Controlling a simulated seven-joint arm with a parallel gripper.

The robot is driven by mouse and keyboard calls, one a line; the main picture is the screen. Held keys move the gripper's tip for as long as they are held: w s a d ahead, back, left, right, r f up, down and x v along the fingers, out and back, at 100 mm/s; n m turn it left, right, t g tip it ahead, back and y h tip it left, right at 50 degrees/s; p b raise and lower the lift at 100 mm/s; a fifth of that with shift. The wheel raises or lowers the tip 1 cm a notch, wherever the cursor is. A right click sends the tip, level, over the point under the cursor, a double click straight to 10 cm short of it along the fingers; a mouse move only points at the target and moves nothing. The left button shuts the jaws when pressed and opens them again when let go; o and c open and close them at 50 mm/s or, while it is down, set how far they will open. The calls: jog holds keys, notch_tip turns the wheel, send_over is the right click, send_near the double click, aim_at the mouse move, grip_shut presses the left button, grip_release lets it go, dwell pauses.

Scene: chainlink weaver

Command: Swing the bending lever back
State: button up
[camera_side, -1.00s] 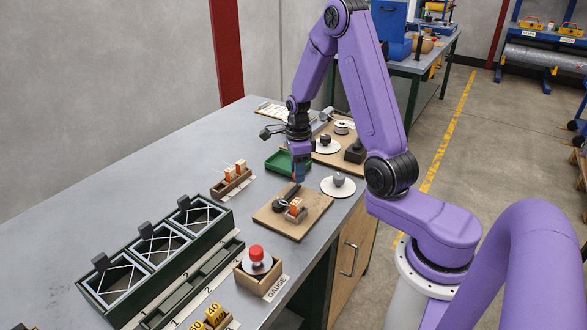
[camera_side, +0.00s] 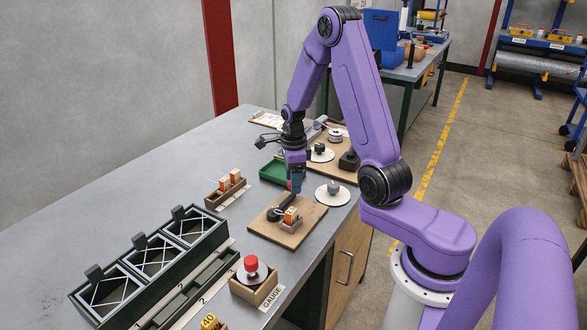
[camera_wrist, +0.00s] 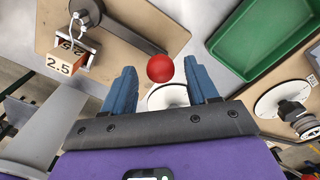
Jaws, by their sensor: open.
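The bending lever (camera_wrist: 128,27) is a dark grey arm lying over a tan board (camera_wrist: 150,15) in the wrist view. A red ball knob (camera_wrist: 160,68) shows near its end, between the tips of my open gripper (camera_wrist: 160,75), one blue finger on each side. In the side view my gripper (camera_side: 296,185) points down over the back of the board (camera_side: 292,240), and the lever (camera_side: 281,214) is small and dark there. A block marked 2.5 (camera_wrist: 60,64) sits by the lever's pivot end.
A green tray (camera_wrist: 228,47) lies near the board. A white disc (camera_wrist: 168,97) is beyond the fingers, and a spindle on another disc (camera_wrist: 285,98) is to the right.

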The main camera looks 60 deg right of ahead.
notch_tip(320, 180, up, 17)
jog(key=shift+r, duration=0.15)
dwell(0.4)
dwell(0.3)
jog(key=s+a+f+n, duration=0.1)
jog(key=s+a+n, duration=0.2)
jog(key=a+n, duration=0.6)
jog(key=s+a+f+n, duration=0.1)
jog(key=s+a+n, duration=0.2)
jog(key=a+n, duration=0.6)
jog(key=s+a+f+n, duration=0.2)
jog(key=s+n, duration=1.6)
jog(key=n, duration=0.3)
jog(key=shift+s+a+f+n, duration=0.15)
jog(key=shift+s+f+n, duration=0.2)
jog(key=shift+f+n, duration=0.05)
